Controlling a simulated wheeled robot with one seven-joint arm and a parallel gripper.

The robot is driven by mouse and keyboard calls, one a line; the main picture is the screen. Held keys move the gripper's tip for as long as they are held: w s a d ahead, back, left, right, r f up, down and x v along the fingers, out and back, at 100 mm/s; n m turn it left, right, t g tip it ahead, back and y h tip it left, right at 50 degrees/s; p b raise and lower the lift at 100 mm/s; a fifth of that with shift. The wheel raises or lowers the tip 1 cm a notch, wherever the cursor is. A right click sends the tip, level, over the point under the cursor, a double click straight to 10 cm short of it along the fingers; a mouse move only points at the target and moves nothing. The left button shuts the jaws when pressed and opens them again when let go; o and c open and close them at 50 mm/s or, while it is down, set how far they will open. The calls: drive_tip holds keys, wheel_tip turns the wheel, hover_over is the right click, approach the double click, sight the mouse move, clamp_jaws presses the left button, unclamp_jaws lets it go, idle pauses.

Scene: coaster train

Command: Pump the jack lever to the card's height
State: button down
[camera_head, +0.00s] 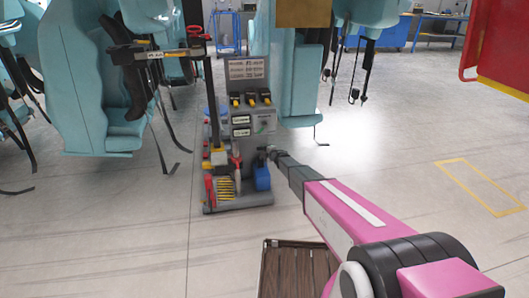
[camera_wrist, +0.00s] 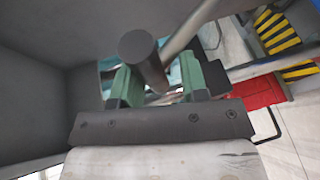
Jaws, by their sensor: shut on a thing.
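A grey stand (camera_head: 238,203) with tools on it stands on the floor in the middle of the head view. A printed card (camera_head: 246,68) is at the top of its back panel; its text is too small to read. My gripper (camera_head: 268,152) is at the right side of the stand. In the wrist view, my gripper (camera_wrist: 161,80) has its green fingers on either side of a dark round-ended bar, seemingly the jack lever (camera_wrist: 143,60), and is shut on it. The lever is hard to make out in the head view.
A blue item (camera_head: 262,178) and yellow-black striped parts (camera_head: 224,187) sit low on the stand. Teal coaster seats (camera_head: 85,80) with hanging straps are at left. A brown slatted crate (camera_head: 266,265) is below my arm. Floor at right is open.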

drive_tip(key=shift+w+a, duration=0.2)
drive_tip(key=shift+w, duration=0.25)
drive_tip(key=c, duration=0.9)
unclamp_jaws()
drive_tip(key=shift+o, duration=0.2)
drive_tip(key=v, duration=1.1)
drive_tip(key=shift+s+f, duration=0.1)
drive_tip(key=shift+s, duration=0.05)
